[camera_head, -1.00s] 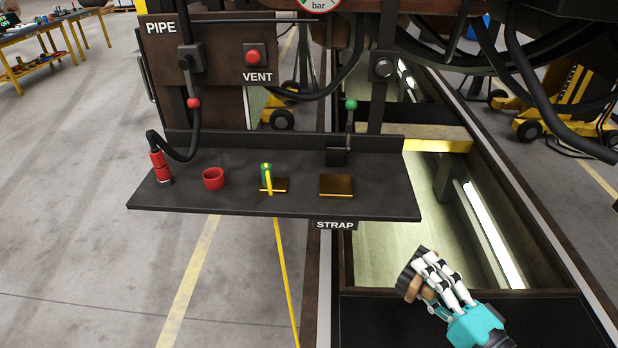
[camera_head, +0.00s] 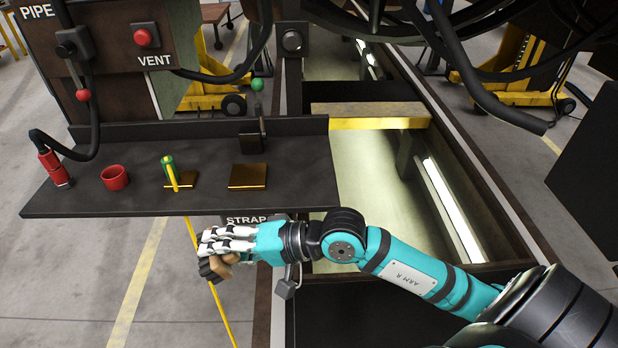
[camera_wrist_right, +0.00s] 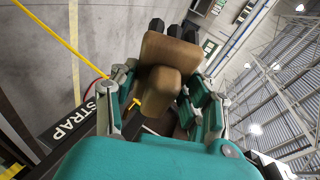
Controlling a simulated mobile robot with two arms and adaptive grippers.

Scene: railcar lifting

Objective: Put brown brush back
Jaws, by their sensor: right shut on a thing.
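My right gripper (camera_head: 219,252) is shut on the brown brush (camera_head: 221,267), which has a brown wooden body and dark bristles. In the head view it is in front of and below the shelf's front edge, near the STRAP label, and the fingers cover much of the brush. My left gripper is not in view.
The dark shelf (camera_head: 100,202) holds a red cup (camera_head: 115,178), a green and yellow tool (camera_head: 171,172), a brown-gold pad (camera_head: 248,176) and a red hose end (camera_head: 53,167). A yellow strap (camera_head: 212,285) hangs below it. A lit pit (camera_head: 375,190) lies to the right.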

